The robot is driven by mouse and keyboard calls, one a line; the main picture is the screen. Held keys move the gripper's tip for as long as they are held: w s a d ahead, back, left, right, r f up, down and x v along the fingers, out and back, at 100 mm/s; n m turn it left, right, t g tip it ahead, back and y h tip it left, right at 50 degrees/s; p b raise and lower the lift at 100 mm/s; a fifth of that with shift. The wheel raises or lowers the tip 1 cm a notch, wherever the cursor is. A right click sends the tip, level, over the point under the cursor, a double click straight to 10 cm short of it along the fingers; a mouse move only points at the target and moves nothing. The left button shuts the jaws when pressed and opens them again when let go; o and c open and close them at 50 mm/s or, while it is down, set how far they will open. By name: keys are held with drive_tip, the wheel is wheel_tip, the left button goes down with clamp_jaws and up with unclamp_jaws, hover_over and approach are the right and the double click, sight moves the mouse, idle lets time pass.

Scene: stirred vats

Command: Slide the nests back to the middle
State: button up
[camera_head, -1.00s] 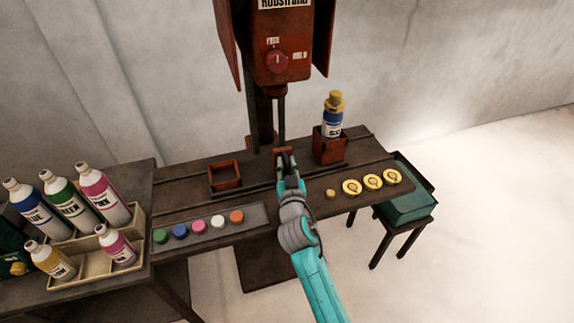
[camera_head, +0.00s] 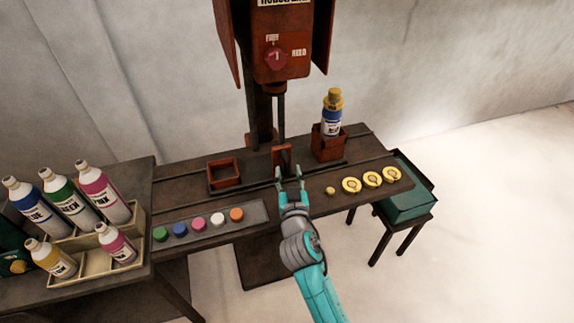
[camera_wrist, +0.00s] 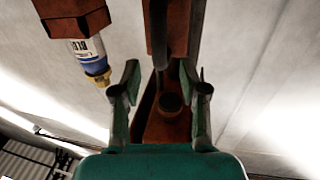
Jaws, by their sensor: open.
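Two rust-red square nests sit on a dark slide on the bench. The left nest (camera_head: 223,180) looks empty. The right nest (camera_head: 328,152) holds an upright bottle (camera_head: 331,122) with a yellow cap and blue label. A small red upright plate (camera_head: 282,157) stands between the nests. My gripper (camera_head: 290,175) is open and empty, just in front of this plate and apart from it. In the wrist view, my open gripper (camera_wrist: 161,95) has its fingers spread, and the bottle (camera_wrist: 90,58) shows inverted at upper left.
The red machine head (camera_head: 283,45) hangs above the nests, with a dark post behind. Coloured caps (camera_head: 199,225) lie in a tray in front, and yellow lids (camera_head: 372,180) lie at right. Several bottles (camera_head: 69,208) stand in a rack at left. A green box (camera_head: 405,200) rests on a stool.

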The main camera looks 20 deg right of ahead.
drive_tip(key=s+a, duration=0.1)
drive_tip(key=s, duration=0.6)
drive_tip(key=shift+a, duration=0.2)
drive_tip(key=shift+s, duration=0.1)
drive_tip(key=s+f+n+g+y, duration=0.15)
drive_tip(key=s+f, duration=0.35)
drive_tip(key=s, duration=0.5)
drive_tip(key=s+f+n+y, duration=0.15)
drive_tip(key=s+f, duration=0.35)
drive_tip(key=s, duration=0.6)
drive_tip(key=s+d+r, duration=0.1)
drive_tip(key=s+r, duration=0.2)
drive_tip(key=s, duration=0.7)
drive_tip(key=s+d+r+g, duration=0.1)
drive_tip(key=s+r, duration=0.2)
drive_tip(key=s, duration=0.8)
drive_tip(key=shift+d+r+m, duration=0.15)
drive_tip(key=shift+m, duration=0.25)
